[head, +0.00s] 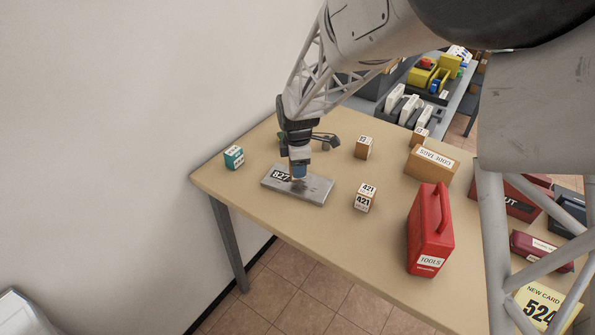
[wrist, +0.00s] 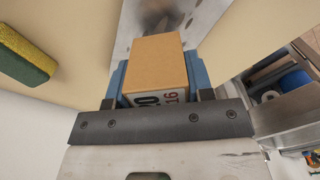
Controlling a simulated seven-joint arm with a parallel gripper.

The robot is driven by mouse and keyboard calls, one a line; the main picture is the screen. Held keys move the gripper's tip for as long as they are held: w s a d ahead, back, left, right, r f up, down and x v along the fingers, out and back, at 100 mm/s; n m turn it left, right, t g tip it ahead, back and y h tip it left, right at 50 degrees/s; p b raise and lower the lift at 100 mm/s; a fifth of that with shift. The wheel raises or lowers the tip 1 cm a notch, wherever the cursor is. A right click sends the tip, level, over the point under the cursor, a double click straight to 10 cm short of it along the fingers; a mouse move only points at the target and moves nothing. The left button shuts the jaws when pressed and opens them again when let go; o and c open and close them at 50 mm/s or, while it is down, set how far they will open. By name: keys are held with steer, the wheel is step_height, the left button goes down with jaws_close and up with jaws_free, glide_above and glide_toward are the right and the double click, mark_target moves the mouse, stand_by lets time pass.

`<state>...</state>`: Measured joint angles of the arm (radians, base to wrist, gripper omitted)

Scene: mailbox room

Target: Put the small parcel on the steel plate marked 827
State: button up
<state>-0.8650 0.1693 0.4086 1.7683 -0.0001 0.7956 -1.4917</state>
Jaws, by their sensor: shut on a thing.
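The steel plate (head: 315,188) marked 827 lies flat on the table, left of the middle in the head view. Part of it shows beyond my gripper in the wrist view (wrist: 134,18). My gripper (head: 299,172) points down over the plate, close beside its 827 label. Its blue fingers are shut on a small brown parcel (wrist: 157,66) with a white printed label. In the head view the fingers mostly hide the parcel. I cannot tell whether it touches the plate.
A teal box (head: 233,158) stands left of the plate. A white-labelled box marked 421 (head: 364,200) stands close on its right. A brown box (head: 363,148), a card box (head: 431,165) and a red tool case (head: 430,230) stand farther right. A yellow-green sponge-like block (wrist: 24,56) shows in the wrist view.

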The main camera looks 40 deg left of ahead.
steer(key=shift+f, duration=1.25)
steer(key=shift+f, duration=0.1)
steer(key=o, duration=1)
steer(key=shift+c, duration=0.2)
step_height(320, 180, up, 12)
steer(key=shift+r, duration=0.1)
